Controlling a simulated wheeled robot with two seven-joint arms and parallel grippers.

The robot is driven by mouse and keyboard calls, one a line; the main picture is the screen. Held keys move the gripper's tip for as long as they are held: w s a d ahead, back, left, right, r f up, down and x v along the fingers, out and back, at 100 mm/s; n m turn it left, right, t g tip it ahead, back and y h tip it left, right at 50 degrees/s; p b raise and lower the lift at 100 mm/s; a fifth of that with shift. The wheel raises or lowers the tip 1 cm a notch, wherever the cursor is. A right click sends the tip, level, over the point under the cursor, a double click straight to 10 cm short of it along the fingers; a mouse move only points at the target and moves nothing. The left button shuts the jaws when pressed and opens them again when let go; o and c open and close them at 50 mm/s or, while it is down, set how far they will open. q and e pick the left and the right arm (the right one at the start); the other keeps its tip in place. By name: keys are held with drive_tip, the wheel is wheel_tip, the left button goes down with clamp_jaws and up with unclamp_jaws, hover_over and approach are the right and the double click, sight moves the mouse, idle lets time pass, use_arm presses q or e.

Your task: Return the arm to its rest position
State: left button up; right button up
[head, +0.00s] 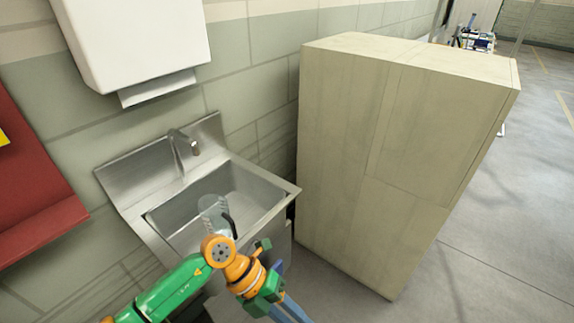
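My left arm, green and orange, comes in from the lower left. It bends at an orange wrist in front of the sink. My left gripper (286,300) is at the bottom middle of the head view, in front of and below the sink's front edge. Its fingers are partly hidden and run towards the bottom of the picture, so I cannot tell whether they are open or shut. No held thing can be made out. My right arm and gripper are not in view.
A steel sink (252,190) with a tap (184,146) stands at the wall. A clear jug with a dark handle (213,213) is in its basin, partly behind my wrist. A tall beige cabinet (345,130) stands right of it. A white dispenser (135,40) hangs above. Floor (490,240) is clear at right.

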use_arm(q)
drive_tip(key=w+d+r+n+t+h, duration=0.2)
drive_tip(key=w+d+n+t+h, duration=0.1)
drive_tip(key=d+n+h, duration=0.3)
drive_tip(key=w+a+f+n+t+y, duration=0.1)
drive_tip(key=w+a+f+n+t, duration=0.65)
drive_tip(key=n+t, duration=0.4)
drive_tip(key=s+a+f+n+y, duration=0.2)
drive_tip(key=a+f+n+y, duration=0.25)
drive_tip(key=f, duration=0.25)
drive_tip(key=s+a+f+n+y, duration=0.3)
drive_tip(key=a+f+n+y, duration=0.1)
drive_tip(key=a+f+n, duration=0.25)
drive_tip(key=s+a+f+n+g+y, duration=0.1)
drive_tip(key=s+a+f+n+g, duration=0.1)
drive_tip(key=s, duration=0.7)
drive_tip(key=s+a+f+n+g+y, duration=0.2)
drive_tip(key=s+a+f+g, duration=0.1)
drive_tip(key=s+f, duration=0.4)
drive_tip(key=s+a+f+n+g+y, duration=0.1)
drive_tip(key=s+f+g, duration=0.4)
drive_tip(key=s, duration=0.7)
drive_tip(key=shift+s+a+f+n, duration=0.3)
drive_tip(key=shift+a+n, duration=0.35)
drive_tip(key=shift+a, duration=0.3)
